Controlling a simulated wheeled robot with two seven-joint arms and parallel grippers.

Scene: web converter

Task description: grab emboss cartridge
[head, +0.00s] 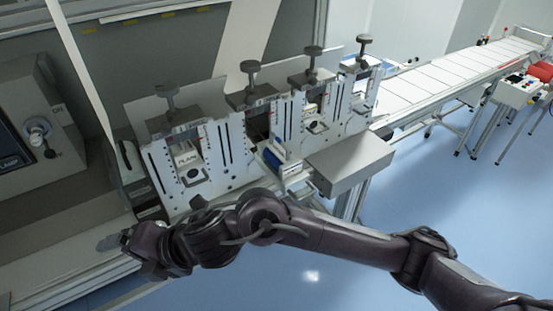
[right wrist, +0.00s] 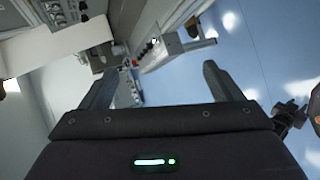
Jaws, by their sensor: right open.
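A row of grey stations with T-handles (head: 310,51) stands in the middle of the head view. A cartridge marked something like "PLAIN" (head: 186,158) sits in the leftmost station. A white and blue cartridge (head: 283,158) sticks out at the front, beside the second station's dark opening. I cannot read its label, so I cannot tell which cartridge is the emboss one. My right arm crosses in front of the stations. Its gripper (head: 112,241) is at the lower left, apart from the cartridges. In the right wrist view its fingers (right wrist: 158,78) are open, with nothing between them.
A grey box (head: 349,160) juts out at the right end of the stations. A long white conveyor (head: 445,78) runs to the back right. A control unit with a knob (head: 38,130) stands at the left. The blue floor (head: 440,210) is open at the right.

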